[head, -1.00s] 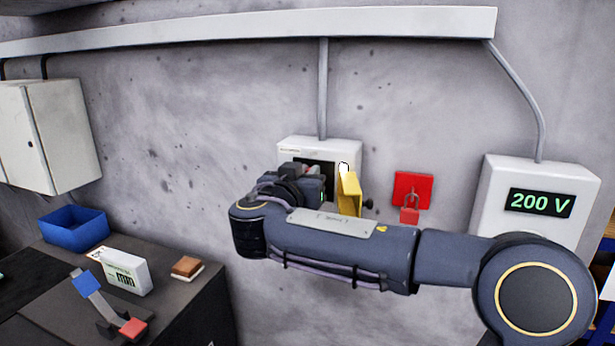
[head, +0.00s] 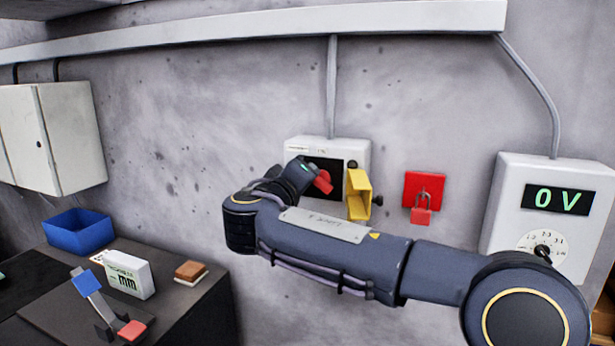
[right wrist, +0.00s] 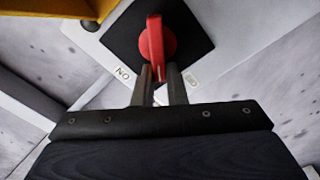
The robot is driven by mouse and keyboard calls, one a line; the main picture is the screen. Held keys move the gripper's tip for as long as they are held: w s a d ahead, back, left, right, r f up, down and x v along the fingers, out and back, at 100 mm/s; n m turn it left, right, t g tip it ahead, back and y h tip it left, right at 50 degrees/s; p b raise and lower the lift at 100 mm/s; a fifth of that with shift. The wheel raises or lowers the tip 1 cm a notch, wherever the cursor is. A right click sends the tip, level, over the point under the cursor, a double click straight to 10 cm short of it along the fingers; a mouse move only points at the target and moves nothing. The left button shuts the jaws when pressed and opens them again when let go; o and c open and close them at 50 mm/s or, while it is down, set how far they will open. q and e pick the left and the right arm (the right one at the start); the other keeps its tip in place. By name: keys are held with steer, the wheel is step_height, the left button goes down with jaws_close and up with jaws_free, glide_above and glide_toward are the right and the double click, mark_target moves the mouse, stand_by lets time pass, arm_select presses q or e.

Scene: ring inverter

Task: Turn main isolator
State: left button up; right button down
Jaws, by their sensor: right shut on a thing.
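The main isolator is a white wall box (head: 303,147) with a black plate (head: 333,168) and a red handle (head: 323,182). In the right wrist view the red handle (right wrist: 156,40) stands out from the black plate (right wrist: 190,32), with an upside-down ON label (right wrist: 122,72) below left and another small label (right wrist: 191,80) below right. My right gripper (right wrist: 158,72) is shut on the red handle; its two fingers reach the handle's near end. In the head view my arm hides part of the box. My left gripper is out of view.
A yellow open bracket (head: 359,193) is at the box's right side. Right of it hang a red plate with a padlock (head: 422,213) and a white meter box (head: 510,215) reading 0 V. A bench at left carries a blue bin (head: 78,235) and a white carton (head: 130,275).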

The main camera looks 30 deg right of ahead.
steer(key=shift+w+a+f+n+p, duration=0.1)
steer(key=shift+f+n, duration=0.2)
steer(key=shift+n, duration=0.9)
steer(key=shift+w+a+f+n+p, duration=0.15)
steer(key=shift+f+n, duration=0.15)
steer(key=shift+n, duration=0.9)
steer(key=shift+s+d+f+n+p, duration=0.1)
steer(key=shift+f+n, duration=0.2)
steer(key=shift+n, duration=0.9)
steer(key=c, duration=1.5)
jaws_free()
steer(key=shift+o, duration=0.2)
steer(key=b+v, duration=0.1)
steer(key=v, duration=0.7)
